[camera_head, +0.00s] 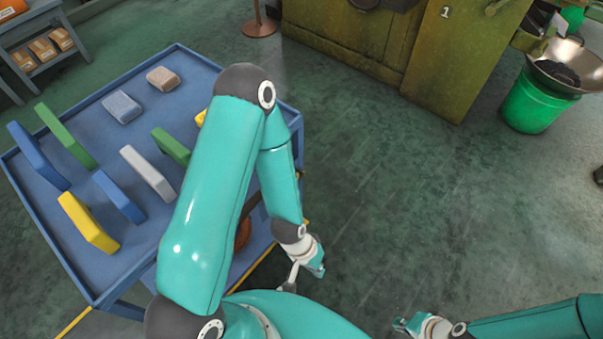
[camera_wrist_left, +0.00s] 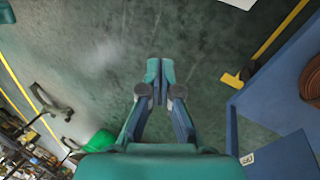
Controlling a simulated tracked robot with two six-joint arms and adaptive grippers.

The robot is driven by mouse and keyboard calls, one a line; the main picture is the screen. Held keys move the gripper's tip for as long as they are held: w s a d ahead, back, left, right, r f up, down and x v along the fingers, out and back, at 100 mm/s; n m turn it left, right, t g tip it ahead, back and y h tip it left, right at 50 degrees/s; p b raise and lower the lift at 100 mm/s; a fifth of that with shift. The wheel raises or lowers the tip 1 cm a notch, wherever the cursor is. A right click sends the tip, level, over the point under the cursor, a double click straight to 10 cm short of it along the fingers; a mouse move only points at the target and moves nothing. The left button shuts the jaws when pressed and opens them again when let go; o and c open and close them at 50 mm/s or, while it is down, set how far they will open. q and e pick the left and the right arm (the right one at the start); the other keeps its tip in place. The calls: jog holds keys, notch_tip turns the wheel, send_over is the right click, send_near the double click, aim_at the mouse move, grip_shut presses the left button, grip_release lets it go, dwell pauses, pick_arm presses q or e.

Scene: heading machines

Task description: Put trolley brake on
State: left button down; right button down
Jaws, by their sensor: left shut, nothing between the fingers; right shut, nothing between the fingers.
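The trolley (camera_head: 85,262) is a blue, table-like cart at the left of the head view. Its blue side also shows at the right of the wrist view (camera_wrist_left: 275,85). A small yellow tab (camera_wrist_left: 232,80) with a dark part beside it shows low by the trolley's edge; it may be the brake pedal, but I cannot tell for sure. My left gripper (camera_wrist_left: 158,68) is shut and empty over bare floor, apart from the tab and left of it in the wrist view. It also shows in the head view (camera_head: 317,268), right of the trolley. My right gripper (camera_head: 402,325) is shut and empty at the bottom edge.
Several coloured blocks, such as a yellow one (camera_head: 88,222), stand on the trolley top. A brown round thing (camera_wrist_left: 310,80) sits on the trolley's lower part. A green machine (camera_head: 370,50) and a green bucket (camera_head: 535,105) stand at the back. The floor between is clear.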

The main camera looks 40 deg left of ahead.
pick_arm(q)
jog(key=shift+w, duration=0.1)
jog(key=w+r+n+g+y+b, duration=0.2)
jog(key=w+r+n+b, duration=0.3)
jog(key=w, duration=0.6)
jog(key=w+a+r+n+y, duration=0.1)
jog(key=a+r+n+y, duration=0.1)
jog(key=r, duration=0.5)
jog(key=w+a+r+n+y+b, duration=0.1)
jog(key=w+a+r+n+y, duration=0.1)
jog(key=a+r+n, duration=0.2)
jog(key=w+a+r+n+y, duration=0.1)
jog(key=a+r+n+y, duration=0.1)
jog(key=r, duration=0.8)
jog(key=shift+w+a+r+n+b, duration=0.2)
jog(key=shift+a+n+b, duration=0.1)
jog(key=shift+a+n, duration=0.8)
jog(key=shift+a, duration=0.15)
